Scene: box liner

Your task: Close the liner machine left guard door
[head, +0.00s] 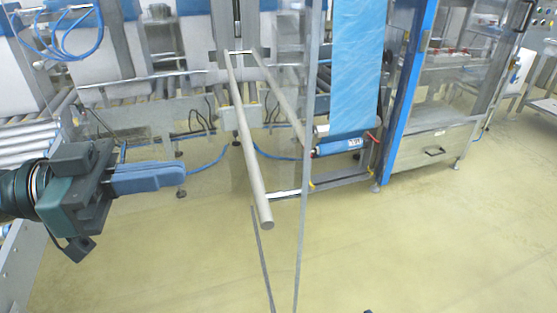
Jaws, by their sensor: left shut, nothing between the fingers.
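The liner machine (345,180) stands ahead, with a sheet of blue film (357,70) hanging at its roll. A clear panel with a thin grey upright edge (306,150) stands out from the machine towards me. It looks like the left guard door, standing open; its clear surface is hard to make out. My left gripper (184,176) comes in from the left, its blue fingers shut and empty. It is left of the panel's edge, apart from it in the picture. My right gripper does not show clearly.
A long grey bar (247,140) sticks out towards me between my left gripper and the panel edge. A roller conveyor (28,140) lies at the left. A blue post (408,95) and cabinet (430,145) stand at the right. The floor in front is clear.

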